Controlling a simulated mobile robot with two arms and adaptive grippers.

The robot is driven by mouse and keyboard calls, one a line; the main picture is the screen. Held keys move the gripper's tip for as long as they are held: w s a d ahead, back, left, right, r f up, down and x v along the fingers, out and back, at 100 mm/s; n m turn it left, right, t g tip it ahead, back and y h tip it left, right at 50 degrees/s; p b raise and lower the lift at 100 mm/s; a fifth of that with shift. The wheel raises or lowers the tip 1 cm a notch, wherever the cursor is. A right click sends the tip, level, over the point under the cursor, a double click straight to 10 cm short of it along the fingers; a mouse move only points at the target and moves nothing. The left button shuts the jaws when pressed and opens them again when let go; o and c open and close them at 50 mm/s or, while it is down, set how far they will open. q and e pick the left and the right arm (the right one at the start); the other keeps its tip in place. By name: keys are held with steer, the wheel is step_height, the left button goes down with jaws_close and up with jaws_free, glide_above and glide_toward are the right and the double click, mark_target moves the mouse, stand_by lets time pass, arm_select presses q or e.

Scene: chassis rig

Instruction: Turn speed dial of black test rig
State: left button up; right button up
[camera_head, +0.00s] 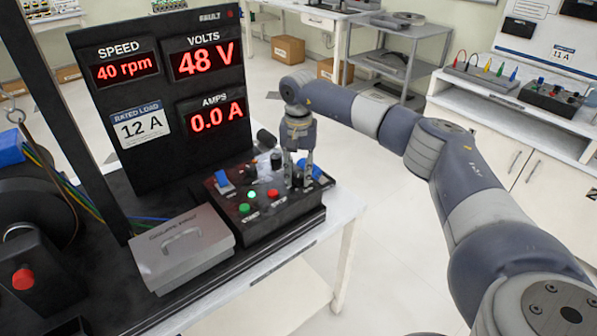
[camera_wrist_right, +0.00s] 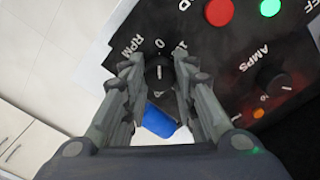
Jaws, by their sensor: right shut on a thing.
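The black test rig's control box (camera_head: 262,222) sits at the right end of the rig. The black speed dial (camera_wrist_right: 159,76), with RPM and 0 printed around it, shows in the right wrist view. My right gripper (camera_wrist_right: 156,73) comes down over it, one finger on each side, shut on the dial. In the head view my right gripper (camera_head: 298,180) is at the right part of the box and largely hides the dial. The speed display (camera_head: 124,70) reads 40 rpm, volts 48 V and amps 0.0 A. My left gripper is not in view.
A red button (camera_head: 272,194), a green button (camera_head: 244,208) and a blue switch (camera_head: 222,179) share the panel. A grey lidded box (camera_head: 180,250) stands left of it. Open floor lies to the right.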

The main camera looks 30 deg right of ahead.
mark_target(299, 175)
steer(key=o, duration=1.1)
steer(key=shift+r, duration=0.55)
step_height(299, 175, up, 11)
steer(key=shift+f, duration=0.1)
steer(key=shift+f, duration=0.1)
